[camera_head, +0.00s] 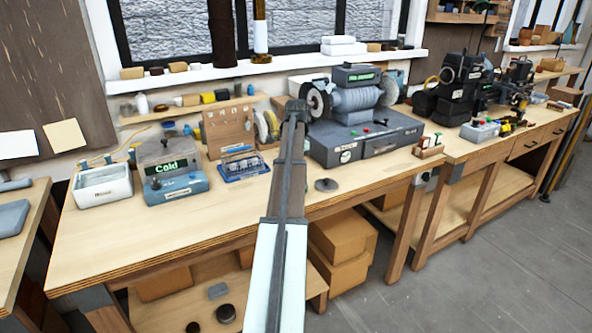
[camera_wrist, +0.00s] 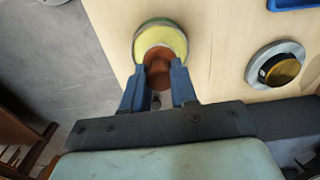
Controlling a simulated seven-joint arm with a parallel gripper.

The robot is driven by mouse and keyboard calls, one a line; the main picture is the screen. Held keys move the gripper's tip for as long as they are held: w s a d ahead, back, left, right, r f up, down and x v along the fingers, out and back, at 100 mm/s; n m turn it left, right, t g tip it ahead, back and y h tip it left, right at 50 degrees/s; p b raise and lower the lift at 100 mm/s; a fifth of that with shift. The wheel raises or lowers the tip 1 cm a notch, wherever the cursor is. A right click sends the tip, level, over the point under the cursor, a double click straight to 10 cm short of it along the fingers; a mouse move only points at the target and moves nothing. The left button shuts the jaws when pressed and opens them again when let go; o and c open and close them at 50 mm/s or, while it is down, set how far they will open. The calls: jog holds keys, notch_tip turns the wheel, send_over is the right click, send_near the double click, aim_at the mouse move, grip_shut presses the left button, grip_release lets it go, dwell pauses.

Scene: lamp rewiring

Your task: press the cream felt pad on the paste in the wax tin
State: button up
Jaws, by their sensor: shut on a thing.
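My gripper (camera_wrist: 158,82) has its two blue fingers shut on the reddish-brown knob (camera_wrist: 160,66) of the round cream felt pad (camera_wrist: 161,34), which looks pale yellow in the wrist view. The pad is close to the bench's front edge; its height above the wood cannot be told. To its right, apart from it, is a round grey tin (camera_wrist: 259,62) with a dark inside and amber-brown paste (camera_wrist: 280,70), which looks like the wax tin. In the head view, my arm hides the gripper and pad. A small grey round thing (camera_head: 326,185) lies on the bench there, perhaps the same tin.
The wooden bench (camera_head: 110,235) has bare room at its front left. A blue rack (camera_head: 245,167), a grey-blue "Cold" unit (camera_head: 175,172) and a white tray (camera_head: 103,187) stand on it. A large grey grinder (camera_head: 365,140) stands behind the small round thing.

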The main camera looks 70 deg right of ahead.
jog(key=shift+r, duration=2.65)
